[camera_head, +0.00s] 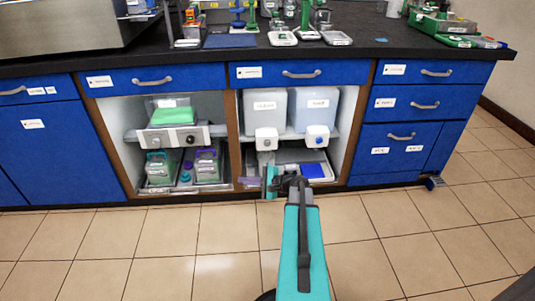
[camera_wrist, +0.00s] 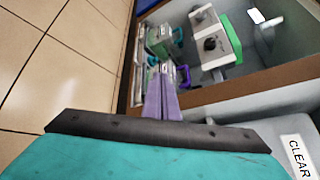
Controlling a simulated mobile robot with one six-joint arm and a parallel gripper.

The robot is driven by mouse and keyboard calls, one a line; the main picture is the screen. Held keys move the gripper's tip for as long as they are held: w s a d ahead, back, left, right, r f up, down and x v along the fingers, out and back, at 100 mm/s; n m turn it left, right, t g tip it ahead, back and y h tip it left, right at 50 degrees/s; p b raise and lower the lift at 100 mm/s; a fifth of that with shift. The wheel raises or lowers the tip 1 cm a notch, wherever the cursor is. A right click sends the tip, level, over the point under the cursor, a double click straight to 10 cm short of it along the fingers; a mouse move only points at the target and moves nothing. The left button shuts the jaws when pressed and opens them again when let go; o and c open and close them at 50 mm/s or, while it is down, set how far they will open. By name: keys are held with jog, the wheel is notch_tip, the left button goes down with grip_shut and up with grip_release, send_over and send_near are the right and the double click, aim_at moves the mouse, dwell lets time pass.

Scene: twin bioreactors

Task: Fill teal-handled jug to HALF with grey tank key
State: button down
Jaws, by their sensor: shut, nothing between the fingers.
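The teal-handled jug (camera_head: 158,172) stands in the lower left open bay, left of a purple-handled jug (camera_head: 206,166). The jugs also show, partly hidden, in the wrist view: teal handle (camera_wrist: 160,38) and purple handle (camera_wrist: 184,74). Two pale tanks stand in the right bay: the left tank (camera_head: 265,104) has a grey key (camera_head: 266,143), the right tank (camera_head: 314,104) a blue key (camera_head: 318,140). My gripper (camera_head: 270,172) is in front of the right bay, below the grey key. Its purple fingers (camera_wrist: 160,78) are shut and empty, apart from the jugs.
A white unit with dark knobs (camera_head: 174,139) sits on the left bay's shelf. A wooden post (camera_head: 232,130) divides the bays. A tray with a blue item (camera_head: 313,171) lies under the tanks. Blue drawers (camera_head: 403,135) stand at right. The tiled floor (camera_head: 180,235) in front is clear.

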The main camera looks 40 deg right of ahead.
aim_at(264, 145)
jog(key=s+d+r+m+t+h+b, duration=0.1)
jog(key=d+r+b, duration=0.1)
jog(key=d, duration=0.4)
jog(key=s+d+r+m+t+h+b, duration=0.1)
jog(key=s+d+m+t+h+b, duration=0.1)
jog(key=d, duration=0.5)
jog(key=shift+s+d+r+m, duration=0.2)
jog(key=shift+s+r+m, duration=0.1)
jog(key=shift+r, duration=0.1)
jog(key=w+d, duration=0.5)
jog(key=w, duration=0.1)
jog(key=shift+w+d+p, duration=0.3)
jog(key=shift+w+p, duration=0.1)
jog(key=shift+w+d, duration=0.6)
jog(key=shift+w, duration=0.1)
dwell(4.6)
